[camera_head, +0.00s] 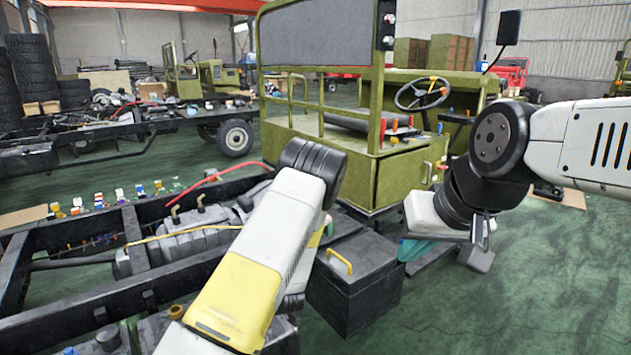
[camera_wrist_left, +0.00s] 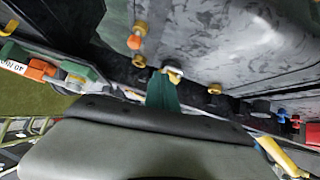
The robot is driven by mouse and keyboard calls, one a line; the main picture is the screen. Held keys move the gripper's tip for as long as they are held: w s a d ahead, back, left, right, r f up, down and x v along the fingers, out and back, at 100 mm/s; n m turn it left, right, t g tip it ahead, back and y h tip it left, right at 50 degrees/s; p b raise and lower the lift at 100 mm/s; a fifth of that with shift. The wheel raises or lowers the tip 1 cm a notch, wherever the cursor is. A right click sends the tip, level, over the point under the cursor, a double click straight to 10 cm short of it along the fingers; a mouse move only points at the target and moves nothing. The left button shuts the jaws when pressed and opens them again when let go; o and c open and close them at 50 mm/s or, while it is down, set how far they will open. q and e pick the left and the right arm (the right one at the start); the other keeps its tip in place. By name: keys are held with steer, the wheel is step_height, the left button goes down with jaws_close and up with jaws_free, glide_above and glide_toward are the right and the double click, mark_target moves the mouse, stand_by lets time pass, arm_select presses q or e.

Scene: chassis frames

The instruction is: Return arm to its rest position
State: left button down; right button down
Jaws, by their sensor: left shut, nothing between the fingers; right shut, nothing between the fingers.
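My right arm (camera_head: 590,145) comes in from the right edge in the head view and bends down at a dark round joint. My right gripper (camera_head: 478,255) hangs below it, shut and empty, over the green floor to the right of a black box. My left arm (camera_head: 265,255), white and yellow, rises from the bottom middle to a dark elbow and folds down behind itself. It covers part of the chassis frame (camera_head: 130,220). My left gripper's fingers are hidden in the head view, and I cannot make them out in the left wrist view.
The black box (camera_head: 355,285) with a yellow handle stands close beside my left arm. An olive vehicle cab (camera_head: 395,175) with a steering wheel stands behind. Close to the left wrist camera are a grey mottled surface (camera_wrist_left: 230,40) and coloured fittings (camera_wrist_left: 40,70). Free floor (camera_head: 550,290) lies at right.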

arm_select(q)
steer(key=s+d+r+m+g+h, duration=0.15)
steer(key=s+d+r+h, duration=0.25)
steer(key=r, duration=0.9)
steer(key=s+d+r+m+h, duration=0.2)
steer(key=s+d+r+h, duration=0.15)
steer(key=r, duration=1.05)
steer(key=s+a+r+m, duration=0.2)
steer(key=s+r, duration=0.4)
steer(key=s, duration=0.5)
steer(key=s+a+r+m, duration=0.1)
steer(key=s+r+m, duration=0.2)
steer(key=s+r, duration=0.4)
steer(key=s, duration=0.4)
steer(key=shift+a+m, duration=0.35)
steer(key=shift+g, duration=0.25)
